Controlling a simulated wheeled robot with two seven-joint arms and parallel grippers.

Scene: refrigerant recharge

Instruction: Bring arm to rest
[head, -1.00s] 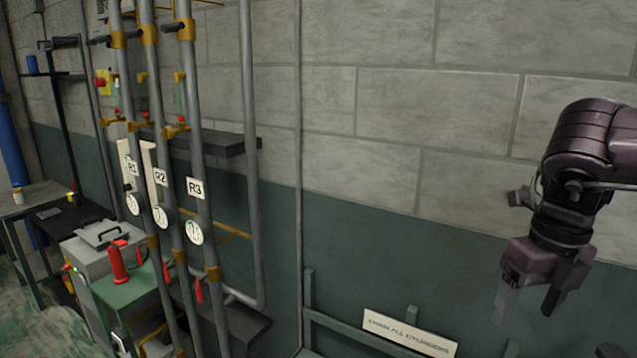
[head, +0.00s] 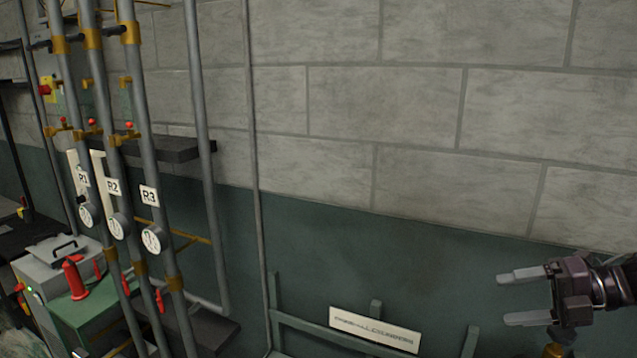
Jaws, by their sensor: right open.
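My right gripper (head: 522,298) is at the lower right of the head view, in front of the green lower wall. Its two grey fingers point left and stand well apart, with nothing between them. A brass-coloured fitting (head: 556,350) shows just below the gripper at the bottom edge; I cannot tell what it belongs to. My left gripper is not in the view.
Pipes labelled R1, R2 and R3 (head: 149,196) with gauges stand at the left. A dark shelf (head: 175,149) is behind them. A red handled object (head: 75,279) stands on a green cabinet (head: 88,309). A sign (head: 375,331) hangs on a low rail. The wall between is clear.

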